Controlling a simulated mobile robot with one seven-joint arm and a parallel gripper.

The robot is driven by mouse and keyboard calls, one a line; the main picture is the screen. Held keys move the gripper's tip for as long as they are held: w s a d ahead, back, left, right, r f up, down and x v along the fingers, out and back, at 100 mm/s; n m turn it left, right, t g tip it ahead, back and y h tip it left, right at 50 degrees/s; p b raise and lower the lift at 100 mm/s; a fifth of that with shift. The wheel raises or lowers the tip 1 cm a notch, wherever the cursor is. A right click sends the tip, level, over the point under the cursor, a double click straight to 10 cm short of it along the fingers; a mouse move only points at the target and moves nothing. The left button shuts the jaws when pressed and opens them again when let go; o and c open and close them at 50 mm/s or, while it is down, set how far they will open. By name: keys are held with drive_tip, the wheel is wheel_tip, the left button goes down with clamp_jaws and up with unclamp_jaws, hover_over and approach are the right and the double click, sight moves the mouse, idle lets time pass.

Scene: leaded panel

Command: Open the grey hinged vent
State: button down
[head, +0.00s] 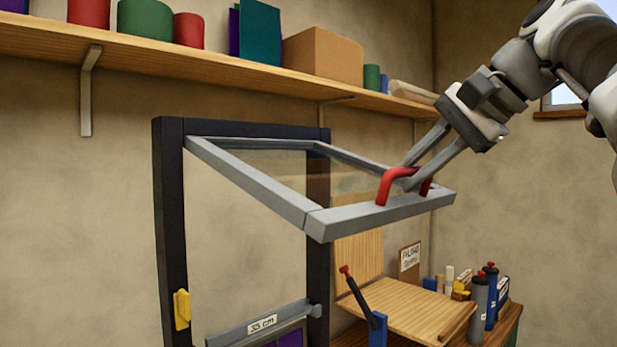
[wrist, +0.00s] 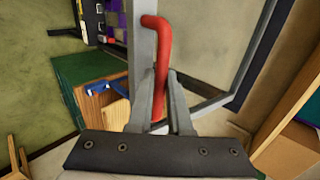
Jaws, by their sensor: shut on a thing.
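The grey hinged vent (head: 380,215) is a grey frame with a clear pane. In the head view it is swung far out from the dark upright frame (head: 170,230), hinged along its top edge, and stands out nearly level. A red handle (head: 385,183) is fixed on its outer bar. The handle also shows in the wrist view (wrist: 163,50). My gripper (head: 408,172) comes down from the upper right and is shut on the red handle. In the wrist view its two fingers (wrist: 160,90) lie on either side of the handle. The fingertips partly hide the handle's right part in the head view.
A wooden shelf (head: 220,62) with canisters, books and a box runs along the wall above the vent. A bench (head: 415,305) with bottles stands at lower right. A grey bar labelled 35 cm (head: 262,324) crosses below the opening. A yellow piece (head: 182,309) sits on the left upright.

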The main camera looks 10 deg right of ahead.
drive_tip(key=shift+a+r, duration=0.15)
drive_tip(key=shift+r, duration=0.05)
drive_tip(key=c, duration=1.2)
unclamp_jaws()
drive_tip(key=shift+w, duration=0.1)
drive_tip(key=o, duration=0.4)
drive_tip(key=shift+w+a+f, duration=0.1)
drive_tip(key=shift+w, duration=0.05)
drive_tip(key=shift+c, duration=0.2)
